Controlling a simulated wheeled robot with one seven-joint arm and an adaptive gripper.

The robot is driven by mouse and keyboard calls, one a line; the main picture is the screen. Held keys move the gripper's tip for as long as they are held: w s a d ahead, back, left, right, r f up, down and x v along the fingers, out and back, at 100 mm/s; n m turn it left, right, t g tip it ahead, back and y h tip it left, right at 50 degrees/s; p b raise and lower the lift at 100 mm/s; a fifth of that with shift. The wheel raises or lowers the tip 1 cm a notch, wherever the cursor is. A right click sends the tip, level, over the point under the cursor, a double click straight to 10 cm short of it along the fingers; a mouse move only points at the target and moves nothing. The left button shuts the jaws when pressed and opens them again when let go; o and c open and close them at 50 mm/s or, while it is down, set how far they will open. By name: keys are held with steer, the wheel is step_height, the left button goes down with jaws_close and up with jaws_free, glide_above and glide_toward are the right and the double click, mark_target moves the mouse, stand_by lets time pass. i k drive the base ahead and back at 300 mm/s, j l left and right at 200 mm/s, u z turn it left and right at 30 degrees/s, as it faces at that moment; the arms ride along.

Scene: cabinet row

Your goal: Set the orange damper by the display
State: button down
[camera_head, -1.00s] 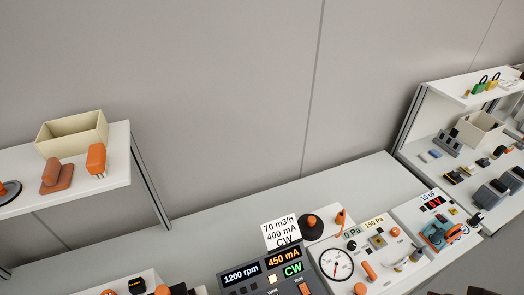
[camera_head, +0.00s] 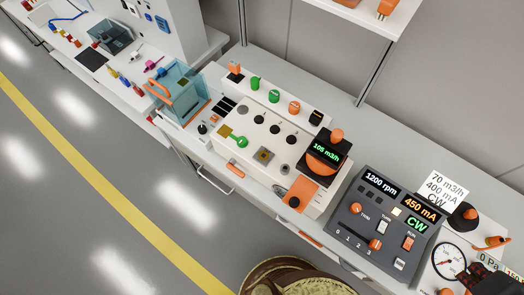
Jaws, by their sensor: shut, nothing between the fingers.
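The small display (camera_head: 326,151) reads 105 m3/h in green. It sits on a black plate at the right end of a white panel (camera_head: 251,139). Beside it are an orange knob (camera_head: 337,135) above and a round orange part (camera_head: 320,164) just below, partly hidden by the display. Lower, an orange plate (camera_head: 305,190) with a black knob (camera_head: 293,202) lies at the panel's front edge. I cannot tell for sure which orange part is the damper. My gripper's fingers do not show clearly; a dark part at the bottom right edge seems to be mine.
A dark control box (camera_head: 385,218) reading 1200 rpm, 450 mA and CW stands to the right. A white card (camera_head: 446,190) behind it reads 70 m3/h, 400 mA, CW. A clear blue-tinted box (camera_head: 181,92) stands left of the panel. The floor (camera_head: 90,180) is clear on the left.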

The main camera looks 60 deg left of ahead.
mark_target(300, 194)
steer(key=u, duration=1.9)
steer(key=z, duration=1.65)
steer(key=u, duration=1.4)
